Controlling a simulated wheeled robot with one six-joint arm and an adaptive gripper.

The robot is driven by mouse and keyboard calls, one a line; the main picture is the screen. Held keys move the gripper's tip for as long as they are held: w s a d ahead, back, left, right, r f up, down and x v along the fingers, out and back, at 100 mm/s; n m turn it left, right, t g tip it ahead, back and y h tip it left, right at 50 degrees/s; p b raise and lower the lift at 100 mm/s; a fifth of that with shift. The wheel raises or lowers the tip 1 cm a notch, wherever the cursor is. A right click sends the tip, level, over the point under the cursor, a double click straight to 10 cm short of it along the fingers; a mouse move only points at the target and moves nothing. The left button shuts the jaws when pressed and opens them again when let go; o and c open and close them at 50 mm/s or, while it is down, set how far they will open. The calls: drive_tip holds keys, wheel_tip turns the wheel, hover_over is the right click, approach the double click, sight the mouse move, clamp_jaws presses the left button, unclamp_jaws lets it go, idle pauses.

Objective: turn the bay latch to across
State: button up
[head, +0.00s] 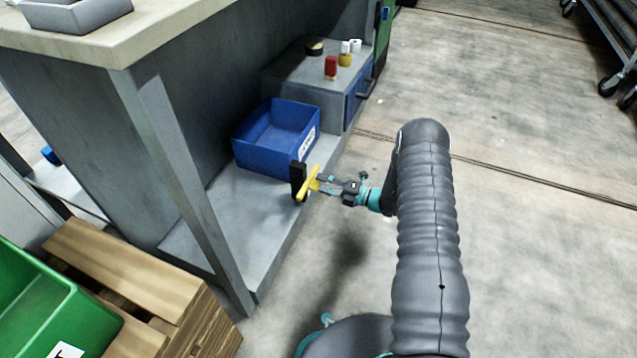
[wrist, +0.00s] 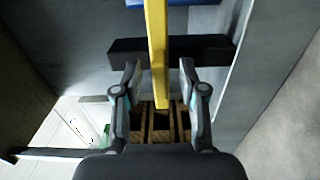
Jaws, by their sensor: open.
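The bay latch shows as a yellow bar (head: 313,181) in front of a black block (head: 297,180), at the edge of the grey shelf in the head view. In the wrist view the yellow bar (wrist: 156,45) runs from the top edge down to the middle, crossing the black block (wrist: 208,50) roughly at right angles. My gripper (head: 322,184) is at the latch. In the wrist view my gripper (wrist: 159,72) is open, with one finger on each side of the yellow bar and a visible gap on both sides. Contact in depth cannot be told.
A blue bin (head: 262,158) stands on the shelf (head: 225,215) just behind the latch. A grey box (head: 303,75) with small containers is farther back. A wooden pallet (head: 120,265) and green crate (head: 50,310) are at lower left.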

drive_tip(key=v, duration=0.9)
drive_tip(key=shift+s+d, duration=0.25)
drive_tip(key=shift+d, duration=0.1)
